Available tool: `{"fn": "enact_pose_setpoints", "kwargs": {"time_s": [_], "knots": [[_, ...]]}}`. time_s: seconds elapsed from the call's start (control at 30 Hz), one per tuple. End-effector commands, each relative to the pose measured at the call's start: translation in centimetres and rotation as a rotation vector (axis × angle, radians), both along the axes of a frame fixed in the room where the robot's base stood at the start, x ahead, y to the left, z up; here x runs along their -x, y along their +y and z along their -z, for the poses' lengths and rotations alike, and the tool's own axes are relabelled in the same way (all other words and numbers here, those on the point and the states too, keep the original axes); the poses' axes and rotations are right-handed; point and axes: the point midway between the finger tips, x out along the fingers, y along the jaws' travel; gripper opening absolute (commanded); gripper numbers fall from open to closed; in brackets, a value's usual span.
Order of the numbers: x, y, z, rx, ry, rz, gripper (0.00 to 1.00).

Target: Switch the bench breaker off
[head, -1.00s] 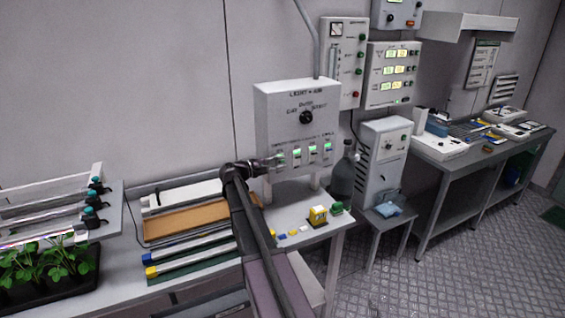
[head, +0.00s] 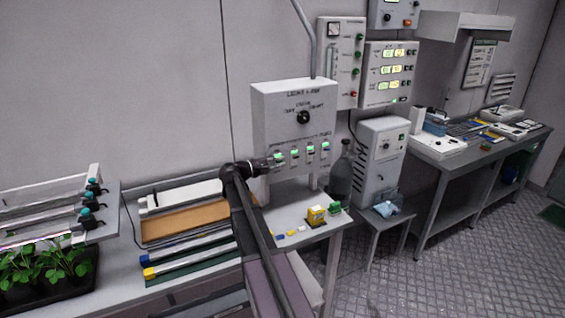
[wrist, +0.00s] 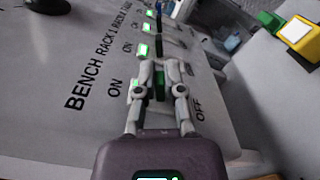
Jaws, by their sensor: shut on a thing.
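The bench breaker (wrist: 159,86) is the one nearest me in the wrist view, beside the label BENCH, with ON to the left and OFF to the right. My gripper (wrist: 159,72) is shut on its dark green lever. A lit green patch shows at its ON side, partly behind a finger. In the head view my gripper (head: 272,162) is at the leftmost breaker. The fingers hide part of the lever, so I cannot tell its exact position.
Other breakers with green lights, such as the rack 1 breaker (wrist: 143,50), sit close beside my fingers. A black rotary knob (head: 303,118) is above the row. A yellow button box (head: 317,214) and a dark bottle (head: 341,176) stand below and right.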

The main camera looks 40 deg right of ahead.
Motion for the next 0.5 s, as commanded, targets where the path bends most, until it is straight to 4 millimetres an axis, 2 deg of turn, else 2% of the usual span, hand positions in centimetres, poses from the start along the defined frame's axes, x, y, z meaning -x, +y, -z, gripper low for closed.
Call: {"fn": "enact_pose_setpoints", "kwargs": {"time_s": [0.27, 0.5], "knots": [[0.11, 0.5, 0.58, 0.026, -0.127, -0.002, 0.0], [0.25, 0.52, 1.17, 0.07, -0.315, -0.002, 0.0]]}}
